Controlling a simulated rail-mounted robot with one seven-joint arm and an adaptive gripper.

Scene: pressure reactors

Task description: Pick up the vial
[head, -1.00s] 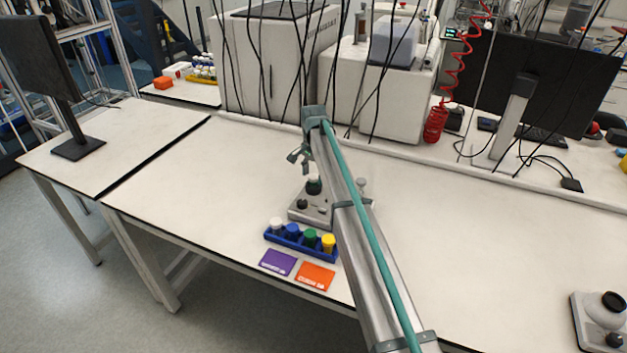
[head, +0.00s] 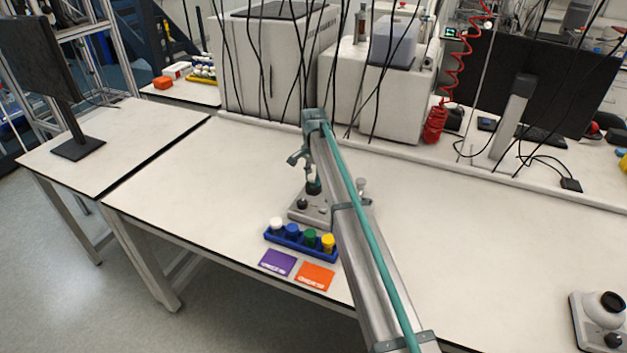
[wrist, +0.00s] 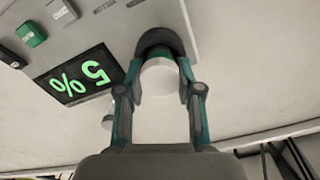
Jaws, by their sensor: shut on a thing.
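The vial (wrist: 160,80) shows in the wrist view as a pale, white cylinder with a green band at its far end, by the dark round seat of a grey device. My gripper (wrist: 162,88) is shut on it, with one finger on each side. In the head view my gripper (head: 311,172) is low over the small grey device (head: 323,214), by its dark round part. The arm hides part of the device. I cannot tell whether the vial still touches the seat.
A blue rack (head: 287,242) with white, blue, green and yellow caps stands in front of the device. A purple card (head: 277,262) and an orange card (head: 315,276) lie before it. The device's screen (wrist: 78,75) glows green. The table is clear to the left.

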